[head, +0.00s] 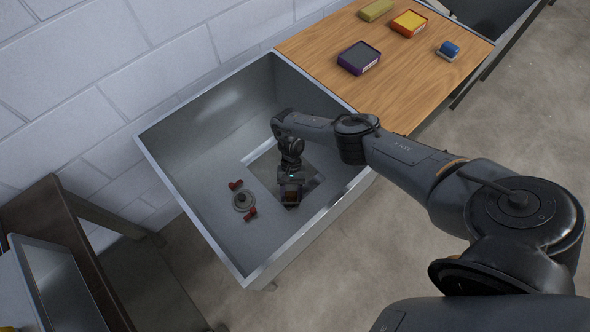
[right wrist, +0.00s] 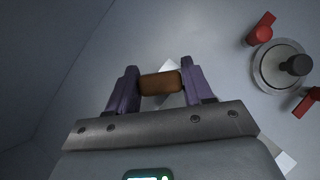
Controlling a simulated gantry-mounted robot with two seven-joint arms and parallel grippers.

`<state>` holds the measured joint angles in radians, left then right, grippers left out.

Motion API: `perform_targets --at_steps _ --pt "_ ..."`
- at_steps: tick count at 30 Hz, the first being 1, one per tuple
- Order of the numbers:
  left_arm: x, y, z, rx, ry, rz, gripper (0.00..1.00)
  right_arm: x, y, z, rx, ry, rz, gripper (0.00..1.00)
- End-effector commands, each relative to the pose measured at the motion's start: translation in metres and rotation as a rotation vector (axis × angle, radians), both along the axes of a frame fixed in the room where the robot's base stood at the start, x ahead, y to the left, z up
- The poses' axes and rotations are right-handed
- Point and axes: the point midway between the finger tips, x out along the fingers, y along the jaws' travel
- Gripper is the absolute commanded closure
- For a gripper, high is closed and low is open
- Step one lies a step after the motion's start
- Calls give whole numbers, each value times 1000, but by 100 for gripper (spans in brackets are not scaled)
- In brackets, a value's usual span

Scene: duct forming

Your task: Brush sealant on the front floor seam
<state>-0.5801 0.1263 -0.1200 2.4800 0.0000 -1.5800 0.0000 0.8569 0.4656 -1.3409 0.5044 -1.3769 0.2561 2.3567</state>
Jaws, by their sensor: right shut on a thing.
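An open grey sheet-metal duct (head: 178,140) stands beside the wall. My right arm reaches down into it. My right gripper (right wrist: 160,76) is shut on a brown block-like piece (right wrist: 160,84), probably the sealant brush, held between its purple fingers. In the head view the right gripper (head: 290,188) is low inside the duct, over a rectangular patch in its floor. White strips (right wrist: 172,70) show on the floor beneath the held piece. Whether the piece touches the floor, I cannot tell. The gripper and arm hide part of the floor and its front edge. My left gripper is not in view.
A round fitting (head: 243,200) with a dark knob and red clips (head: 249,214) sits on the duct floor, left of my gripper. A wooden table (head: 407,80) adjoins the duct, bearing a purple-edged tray (head: 359,57) and other items. A dark bench stands lower left.

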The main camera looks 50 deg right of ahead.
Motion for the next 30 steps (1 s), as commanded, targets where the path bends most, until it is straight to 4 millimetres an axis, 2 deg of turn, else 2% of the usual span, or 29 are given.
perform_targets --at_steps 18,30 --pt "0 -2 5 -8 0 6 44 5 34 -2 1 1 0 73" --pt "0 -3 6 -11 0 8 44 5 35 0 0 0 0 73"
